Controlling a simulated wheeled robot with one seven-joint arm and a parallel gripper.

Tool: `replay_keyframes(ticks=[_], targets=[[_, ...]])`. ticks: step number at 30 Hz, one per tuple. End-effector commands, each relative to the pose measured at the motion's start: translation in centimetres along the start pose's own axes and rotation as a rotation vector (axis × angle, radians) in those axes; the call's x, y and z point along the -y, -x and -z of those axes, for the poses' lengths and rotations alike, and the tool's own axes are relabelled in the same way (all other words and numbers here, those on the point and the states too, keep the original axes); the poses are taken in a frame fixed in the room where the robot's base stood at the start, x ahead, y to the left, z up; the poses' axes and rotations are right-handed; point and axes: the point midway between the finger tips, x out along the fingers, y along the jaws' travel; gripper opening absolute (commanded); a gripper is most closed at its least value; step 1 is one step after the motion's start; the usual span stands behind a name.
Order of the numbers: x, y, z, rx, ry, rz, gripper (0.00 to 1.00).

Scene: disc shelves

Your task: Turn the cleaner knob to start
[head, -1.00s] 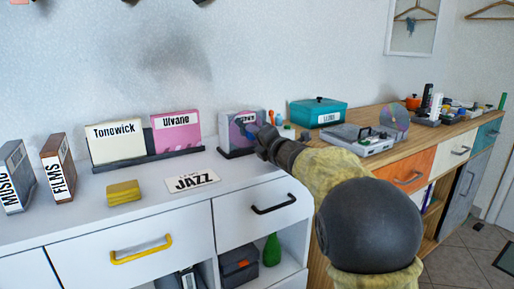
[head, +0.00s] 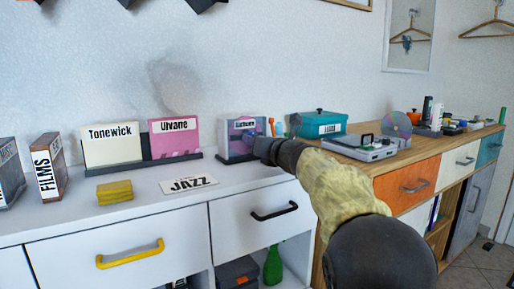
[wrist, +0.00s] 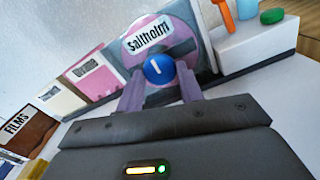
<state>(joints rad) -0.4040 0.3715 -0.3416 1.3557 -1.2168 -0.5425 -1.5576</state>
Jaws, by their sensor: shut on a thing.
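A round blue knob (wrist: 158,68) with a short white mark stands in front of a purple disc labelled "Saltholm" (wrist: 150,35) in the wrist view. My gripper (wrist: 160,80) has one finger on each side of the knob and is shut on it. The white mark points roughly up in that view. In the head view my gripper (head: 254,146) reaches the front of the upright purple-and-grey unit (head: 236,128). There the gripper hides most of the knob.
A white block with small items (wrist: 262,38) stands just right of the disc. Left are the pink Ulvane case (head: 174,140) and cream Tonewick case (head: 110,148). A JAZZ card (head: 189,185) and yellow sponge (head: 114,192) lie on the white top. A grey device (head: 368,148) stands right.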

Motion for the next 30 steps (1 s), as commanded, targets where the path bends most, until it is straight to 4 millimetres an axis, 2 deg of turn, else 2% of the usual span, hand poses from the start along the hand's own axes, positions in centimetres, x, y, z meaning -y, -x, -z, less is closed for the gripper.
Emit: replay_keyframes(ticks=[16,17,20,30], targets=[[0.16,-0.04,0.27,-0.005,0.037,0.003,0.14],[0.16,-0.04,0.28,-0.005,0.037,0.003,0.41],[0.14,-0.04,0.23,-0.004,0.036,0.002,0.59],[0.05,0.17,0.05,-0.002,0.035,0.001,0.59]])
